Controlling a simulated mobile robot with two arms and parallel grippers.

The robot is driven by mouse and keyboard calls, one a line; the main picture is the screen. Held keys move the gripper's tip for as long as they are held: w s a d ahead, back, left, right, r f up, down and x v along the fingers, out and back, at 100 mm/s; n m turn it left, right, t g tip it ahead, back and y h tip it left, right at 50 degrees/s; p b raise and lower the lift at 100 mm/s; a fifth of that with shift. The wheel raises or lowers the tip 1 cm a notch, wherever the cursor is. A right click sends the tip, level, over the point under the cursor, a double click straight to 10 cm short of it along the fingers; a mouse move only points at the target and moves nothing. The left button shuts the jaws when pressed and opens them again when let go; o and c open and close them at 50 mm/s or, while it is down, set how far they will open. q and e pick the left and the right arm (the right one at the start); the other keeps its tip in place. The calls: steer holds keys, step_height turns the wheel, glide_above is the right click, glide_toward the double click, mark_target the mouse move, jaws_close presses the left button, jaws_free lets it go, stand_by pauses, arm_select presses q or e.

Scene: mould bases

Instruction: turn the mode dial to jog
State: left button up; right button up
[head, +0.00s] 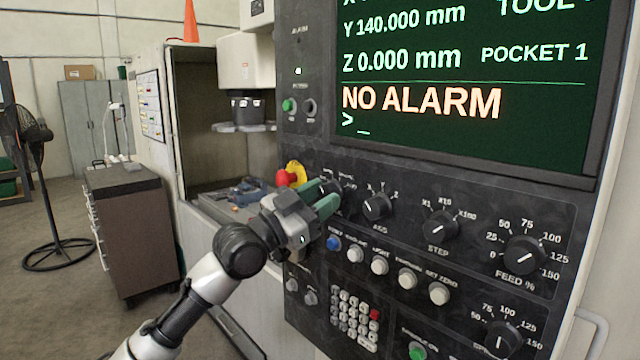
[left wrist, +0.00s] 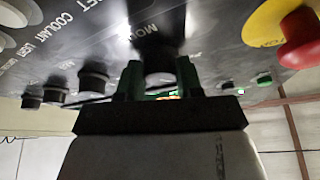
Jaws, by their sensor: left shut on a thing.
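The mode dial (head: 347,193) is a dark round knob, leftmost in the upper row of dials on the black control panel. My left gripper (head: 325,197) reaches it from the left and hides part of it and its markings. In the left wrist view, my left gripper's (left wrist: 159,82) two green fingers stand on either side of the dial (left wrist: 158,62), shut on it. Part of the "MODE" lettering shows above it there. The dial's pointer and the jog mark cannot be read. My right gripper is not in view.
A red emergency button (head: 286,178) on a yellow base sits just left of the dial. The axis dial (head: 376,207), step dial (head: 438,228) and feed dial (head: 524,256) lie to the right. A row of push buttons (head: 380,265) is below. The screen (head: 460,80) reads "NO ALARM".

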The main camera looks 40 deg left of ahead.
arm_select(q)
steer(key=shift+d+n+t+y+p, duration=0.1)
steer(key=shift+n+t+y+p, duration=0.1)
steer(key=shift+n+y+p, duration=0.95)
steer(key=shift+n+t+y+p, duration=0.3)
steer(key=shift+n+p, duration=0.35)
steer(key=shift+n, duration=1.1)
steer(key=o, duration=0.9)
steer(key=shift+f, duration=0.1)
steer(key=shift+b+v, duration=3.35)
steer(key=shift+v, duration=2.05)
